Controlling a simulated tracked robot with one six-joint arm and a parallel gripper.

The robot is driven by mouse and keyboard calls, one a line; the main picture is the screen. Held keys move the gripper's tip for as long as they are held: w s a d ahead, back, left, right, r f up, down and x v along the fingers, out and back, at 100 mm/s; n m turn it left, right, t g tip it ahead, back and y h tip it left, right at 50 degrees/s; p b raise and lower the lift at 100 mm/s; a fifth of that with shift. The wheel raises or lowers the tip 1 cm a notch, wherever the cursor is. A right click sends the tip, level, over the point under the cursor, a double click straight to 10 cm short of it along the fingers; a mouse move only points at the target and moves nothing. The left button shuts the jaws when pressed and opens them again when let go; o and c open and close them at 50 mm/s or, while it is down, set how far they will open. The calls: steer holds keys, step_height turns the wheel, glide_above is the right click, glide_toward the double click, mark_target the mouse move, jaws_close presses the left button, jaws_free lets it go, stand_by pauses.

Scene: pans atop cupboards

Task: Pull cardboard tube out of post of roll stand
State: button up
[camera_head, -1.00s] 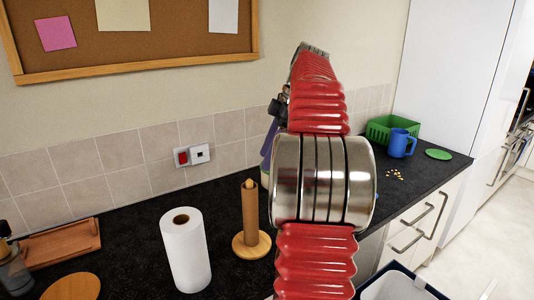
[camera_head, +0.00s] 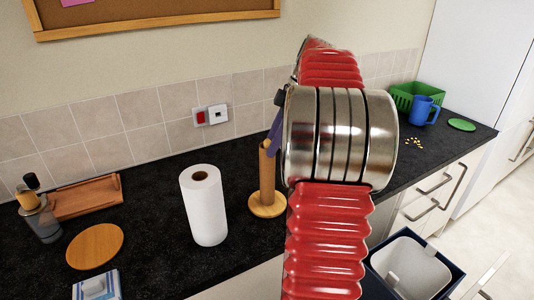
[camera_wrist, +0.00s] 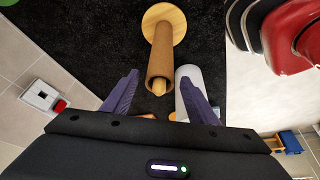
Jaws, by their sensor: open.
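The brown cardboard tube (camera_head: 267,178) stands upright around the post of the wooden roll stand, whose round base (camera_head: 278,208) rests on the dark counter. In the wrist view, the tube (camera_wrist: 160,52) leads down to the round base (camera_wrist: 176,18), and the post's pale tip (camera_wrist: 158,88) shows at the tube's open end. My gripper (camera_wrist: 159,76) is open, its purple fingers one on each side of the tube's top end in that picture. In the head view, a purple finger shows just above the tube's top, partly hidden by my arm. I cannot tell whether the fingers touch the tube.
A white paper roll (camera_head: 204,208) stands close left of the stand. A wooden tray (camera_head: 85,198), a round board (camera_head: 95,246) and a bottle (camera_head: 41,222) are further left. A green basket (camera_head: 404,97) and blue mug (camera_head: 424,110) are at the right. The tiled wall (camera_head: 150,108) is behind.

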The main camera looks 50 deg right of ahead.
steer(key=shift+x, duration=2.55)
steer(key=c, duration=1.1)
steer(key=o, duration=1.1)
steer(key=shift+r, duration=0.15)
steer(key=v, duration=1.3)
steer(key=shift+s+r, duration=0.15)
steer(key=shift+r, duration=0.1)
steer(key=shift+d, duration=0.15)
